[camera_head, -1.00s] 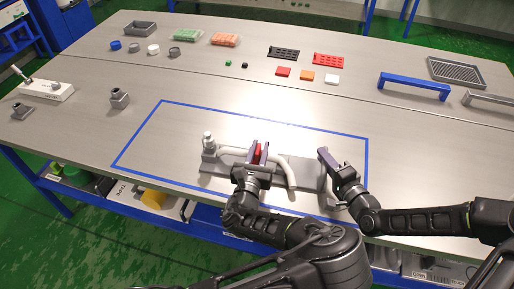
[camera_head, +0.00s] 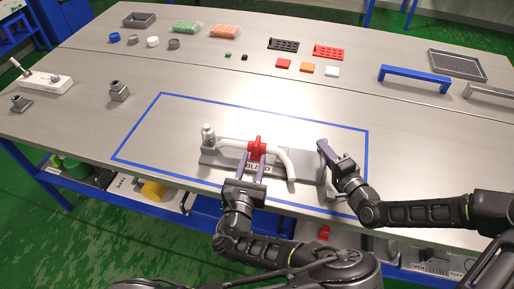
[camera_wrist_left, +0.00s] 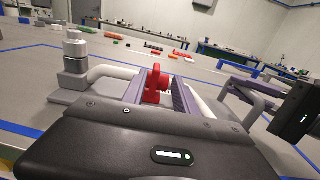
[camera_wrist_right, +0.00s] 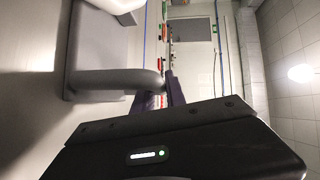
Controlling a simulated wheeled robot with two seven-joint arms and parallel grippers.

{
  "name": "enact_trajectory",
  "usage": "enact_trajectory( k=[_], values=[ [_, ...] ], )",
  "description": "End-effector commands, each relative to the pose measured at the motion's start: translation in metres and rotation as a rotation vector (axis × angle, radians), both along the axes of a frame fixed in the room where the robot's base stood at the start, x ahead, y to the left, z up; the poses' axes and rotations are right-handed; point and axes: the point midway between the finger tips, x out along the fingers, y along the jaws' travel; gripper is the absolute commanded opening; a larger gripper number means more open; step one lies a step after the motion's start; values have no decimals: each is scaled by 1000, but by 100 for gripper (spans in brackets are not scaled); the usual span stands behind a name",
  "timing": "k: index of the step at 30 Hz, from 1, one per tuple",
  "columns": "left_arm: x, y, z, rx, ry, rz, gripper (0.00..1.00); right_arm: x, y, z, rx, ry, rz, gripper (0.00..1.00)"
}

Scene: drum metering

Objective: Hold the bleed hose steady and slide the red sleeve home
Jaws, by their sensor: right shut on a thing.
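The white bleed hose (camera_head: 284,158) runs from a grey fitting (camera_head: 208,137) on the left of a grey base (camera_head: 225,160), then bends down over its front. The red sleeve (camera_head: 257,147) sits around the hose near its middle; it also shows in the left wrist view (camera_wrist_left: 156,84). My left gripper (camera_head: 256,165) is open, its fingers apart at the sleeve's near side. My right gripper (camera_head: 325,151) is shut on a grey upright part (camera_wrist_right: 115,78) at the base's right end, apart from the hose. The fingers partly hide that part.
Blue tape (camera_head: 150,117) outlines the work area on the steel table. A blue handle (camera_head: 414,77) and a grey tray (camera_head: 458,64) lie at the back right.

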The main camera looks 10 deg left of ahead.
Motion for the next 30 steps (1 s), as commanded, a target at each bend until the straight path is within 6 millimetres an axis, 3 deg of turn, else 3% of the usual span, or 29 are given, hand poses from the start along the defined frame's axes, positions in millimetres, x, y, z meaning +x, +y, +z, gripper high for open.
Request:
enact_trajectory(
  k=[3,7,20,21,30],
  values=[
    [-21,0,0,2,1,-1,35,-1,2,0,0,2,4,0],
    [-34,1,0,1,-1,-1,35,-1,2,0,0,2,4,0],
    [-37,1,0,0,-1,-1,35,-1,1,0,0,2,4,0],
    [-37,1,0,0,-1,-1,35,-1,1,0,0,2,4,19],
    [-37,1,0,1,-1,-1,35,0,1,0,0,0,1,42]
  ],
)
